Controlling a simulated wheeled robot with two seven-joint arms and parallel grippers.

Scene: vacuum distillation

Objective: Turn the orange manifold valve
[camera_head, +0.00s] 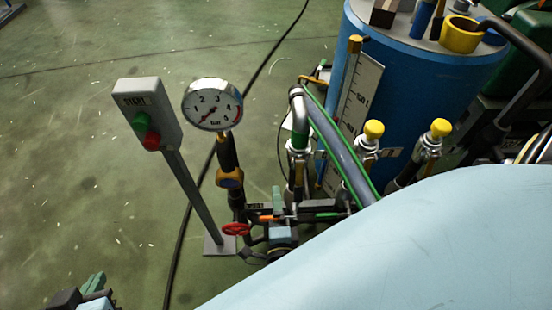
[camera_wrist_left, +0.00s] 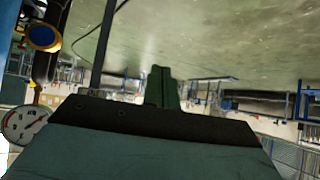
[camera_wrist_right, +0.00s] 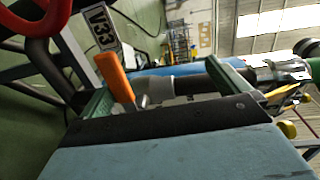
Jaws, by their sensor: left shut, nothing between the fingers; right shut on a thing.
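The orange manifold valve handle (camera_wrist_right: 115,76) shows in the right wrist view beside a white tag. It reaches up between the two green fingers of my right gripper (camera_wrist_right: 168,92), close to the left finger. The gripper is shut on the valve; the exact contact is hard to see. In the head view my right gripper (camera_head: 277,208) is at the manifold, and only a small orange bit (camera_head: 265,217) of the handle shows. My left gripper (camera_head: 92,292) is at the lower left, away from the manifold; its fingers (camera_wrist_left: 162,88) are together and empty.
A red handwheel (camera_head: 236,229) is left of the valve. A pressure gauge (camera_head: 212,104) and a button post (camera_head: 148,115) stand behind it. A blue tank (camera_head: 420,95) and yellow-capped valves (camera_head: 373,130) are to the right. The green floor (camera_head: 80,150) at left is mostly clear.

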